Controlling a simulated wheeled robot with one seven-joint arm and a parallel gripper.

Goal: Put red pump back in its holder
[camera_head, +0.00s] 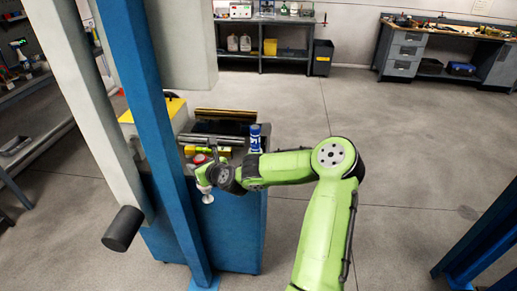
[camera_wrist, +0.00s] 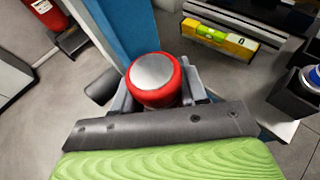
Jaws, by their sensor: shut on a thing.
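The red pump (camera_wrist: 155,82), a red cylinder with a flat grey top, is between the grey fingers of my gripper (camera_wrist: 155,95) in the wrist view. My gripper is shut on it. In the head view my gripper (camera_head: 205,176) is at the front left of the blue cabinet (camera_head: 235,235), and a small red patch shows beside it.
A blue can (camera_head: 255,138) stands at the cabinet's right corner. A yellow-green level (camera_wrist: 225,38) lies on a ledge near the gripper. A blue post (camera_head: 150,120) rises close on the left. Another red cylinder (camera_wrist: 48,14) shows at the wrist view's upper left.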

